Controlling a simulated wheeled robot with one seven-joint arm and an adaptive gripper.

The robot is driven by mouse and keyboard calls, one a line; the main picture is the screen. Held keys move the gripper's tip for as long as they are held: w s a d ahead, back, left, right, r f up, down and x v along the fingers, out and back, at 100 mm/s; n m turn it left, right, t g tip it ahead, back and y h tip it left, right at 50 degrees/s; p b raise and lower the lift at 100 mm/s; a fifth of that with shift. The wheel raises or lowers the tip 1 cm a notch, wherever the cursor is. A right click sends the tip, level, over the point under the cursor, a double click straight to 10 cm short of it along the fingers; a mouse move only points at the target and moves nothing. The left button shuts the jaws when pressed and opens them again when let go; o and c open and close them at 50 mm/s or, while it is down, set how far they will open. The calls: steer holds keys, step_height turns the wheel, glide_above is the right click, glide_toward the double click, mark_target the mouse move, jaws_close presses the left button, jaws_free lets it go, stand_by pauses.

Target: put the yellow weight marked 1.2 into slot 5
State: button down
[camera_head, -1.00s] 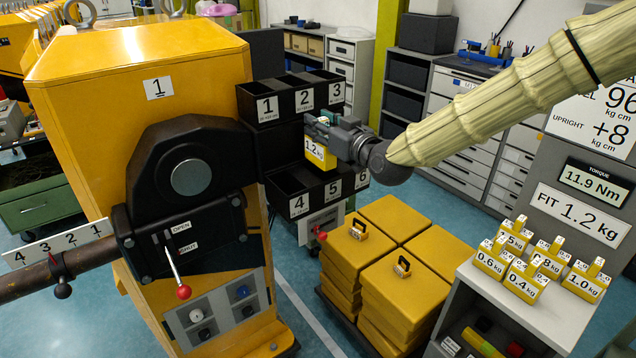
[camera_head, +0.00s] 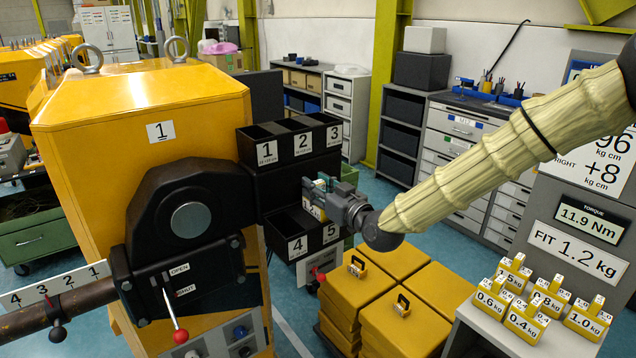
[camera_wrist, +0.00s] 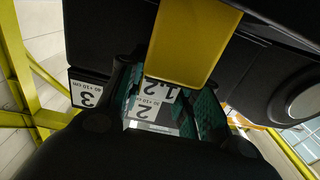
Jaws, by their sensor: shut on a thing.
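My gripper (camera_head: 322,192) is shut on the yellow weight marked 1.2 (camera_head: 314,211). In the head view the weight is mostly hidden by the gripper and sits at the lower tray, just above the area of slots 4 and 5. I cannot tell whether it is inside a compartment. In the wrist view the weight (camera_wrist: 192,45) fills the top middle, its 1.2 label upside down between the teal finger pads. Slot 5 (camera_head: 331,232) shows its label on the lower black tray, right of slot 4 (camera_head: 297,247). Slot 6 is hidden behind my gripper.
The upper tray (camera_head: 290,140) with slots 1, 2 and 3 stands directly above the lower one. Yellow stacked blocks (camera_head: 392,310) stand below right. Several other yellow weights (camera_head: 525,322) stand on a grey cabinet. A red-knobbed lever (camera_head: 180,337) is at left.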

step_height(320, 180, down, 2)
steer(key=shift+w+d+f+p, duration=0.1)
steer(key=shift+d+p, duration=0.05)
steer(key=shift+p, duration=0.25)
steer(key=shift+f, duration=0.75)
steer(key=shift+f, duration=0.1)
steer(key=c, duration=1)
jaws_free()
steer(key=shift+f, duration=0.1)
steer(key=b+v, duration=0.3)
steer(key=v, duration=0.9)
